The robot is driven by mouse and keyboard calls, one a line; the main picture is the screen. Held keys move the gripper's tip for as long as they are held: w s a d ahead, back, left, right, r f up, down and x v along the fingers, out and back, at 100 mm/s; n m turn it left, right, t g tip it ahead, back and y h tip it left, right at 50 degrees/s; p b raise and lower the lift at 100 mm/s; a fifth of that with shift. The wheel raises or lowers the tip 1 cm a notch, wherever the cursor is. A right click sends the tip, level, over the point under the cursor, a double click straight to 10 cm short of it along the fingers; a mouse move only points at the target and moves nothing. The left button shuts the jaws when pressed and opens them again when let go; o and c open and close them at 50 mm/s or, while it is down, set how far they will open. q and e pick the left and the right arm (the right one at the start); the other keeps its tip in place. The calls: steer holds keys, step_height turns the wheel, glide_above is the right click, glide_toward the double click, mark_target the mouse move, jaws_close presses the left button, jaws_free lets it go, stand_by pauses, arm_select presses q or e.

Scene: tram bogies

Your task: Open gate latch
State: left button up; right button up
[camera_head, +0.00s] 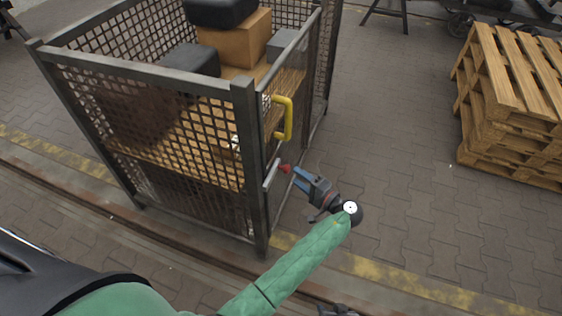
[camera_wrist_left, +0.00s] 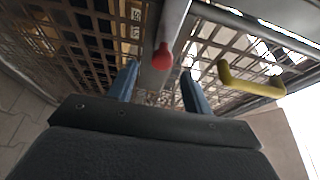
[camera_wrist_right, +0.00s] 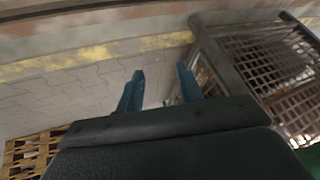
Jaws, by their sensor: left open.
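The gate latch is a grey bar with a red knob (camera_head: 285,168) at its end, on the right side of the mesh cage (camera_head: 243,130). A yellow handle (camera_head: 288,118) sits above it. My left gripper (camera_head: 298,176) is open, with its fingertips close to the knob. In the left wrist view the red knob (camera_wrist_left: 163,56) shows just beyond the gap between the two blue fingers (camera_wrist_left: 160,84), not between them; the yellow handle (camera_wrist_left: 250,82) is to the right. My right gripper (camera_wrist_right: 158,85) is open and empty, low at the bottom edge of the head view.
Boxes (camera_head: 235,38) and dark cases stand inside the cage. A stack of wooden pallets (camera_head: 515,95) stands at the right. The paving between cage and pallets is clear. A yellow line (camera_head: 425,290) and a rail run across the front.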

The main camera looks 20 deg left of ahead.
mark_target(289, 170)
arm_select(q)
steer(key=shift+r, duration=0.2)
steer(key=shift+a, duration=0.1)
steer(key=p+x, duration=0.1)
steer(key=x, duration=0.5)
steer(key=shift+w+a, duration=0.1)
steer(key=shift+a, duration=0.05)
steer(key=shift+w+a+f, duration=0.1)
steer(key=shift+w+a, duration=0.15)
steer(key=shift+a, duration=0.3)
arm_select(e)
steer(key=shift+w+r, duration=0.2)
steer(key=shift+r, duration=2.4)
